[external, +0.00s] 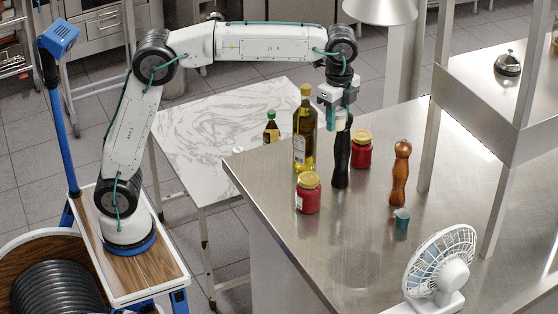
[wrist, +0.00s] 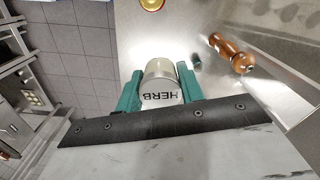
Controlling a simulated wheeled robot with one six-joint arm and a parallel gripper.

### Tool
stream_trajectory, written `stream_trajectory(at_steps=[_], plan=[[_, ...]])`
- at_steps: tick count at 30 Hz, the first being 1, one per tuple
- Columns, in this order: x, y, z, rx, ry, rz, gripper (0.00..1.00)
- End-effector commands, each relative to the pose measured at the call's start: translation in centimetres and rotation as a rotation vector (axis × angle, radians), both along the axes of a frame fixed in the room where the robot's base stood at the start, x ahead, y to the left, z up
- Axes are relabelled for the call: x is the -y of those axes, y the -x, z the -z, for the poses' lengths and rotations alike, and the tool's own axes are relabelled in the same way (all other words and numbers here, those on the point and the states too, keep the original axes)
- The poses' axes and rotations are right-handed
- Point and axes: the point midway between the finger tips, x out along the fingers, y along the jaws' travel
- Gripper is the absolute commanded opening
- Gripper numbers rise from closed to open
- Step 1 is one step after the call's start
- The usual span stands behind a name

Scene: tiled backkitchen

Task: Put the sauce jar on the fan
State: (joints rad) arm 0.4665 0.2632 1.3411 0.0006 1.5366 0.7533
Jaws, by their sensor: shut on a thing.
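My gripper (external: 340,105) is above the steel counter. In the wrist view its teal fingers (wrist: 159,88) are shut on a pale jar (wrist: 160,72) lettered HERB, not on a red sauce jar. That jar partly shows under the gripper in the external view. Two red jars with gold lids stand on the counter: one at the front left (external: 308,196), one farther back (external: 361,151). I cannot tell which is the sauce jar; their labels are unreadable. A gold lid (wrist: 152,4) shows at the wrist view's top edge. The white fan (external: 440,268) stands at the counter's front right.
A black mill-shaped thing (external: 341,163) stands below my gripper. An oil bottle (external: 304,135) is left of it. A brown mill (external: 400,175) and a small teal cup (external: 402,219) stand to the right. A steel shelf (external: 490,95) rises at the right. The counter's front middle is clear.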

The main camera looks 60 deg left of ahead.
Motion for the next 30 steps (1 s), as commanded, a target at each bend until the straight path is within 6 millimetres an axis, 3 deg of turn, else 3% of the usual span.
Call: stream_trajectory(at_steps=[1, 6, 14, 23, 30], plan=[[1.9, 0.9, 0.0, 0.000, 0.000, 0.036, 0.09], [6.3, 3.2, 0.0, 0.000, 0.000, 0.119, 0.09], [10.3, 5.8, 0.3, -0.002, -0.002, 0.200, 0.09], [9.9, 5.6, 7.8, -0.005, -0.004, 0.193, 0.09], [9.9, 5.7, 17.3, -0.007, -0.004, 0.193, 0.09]])
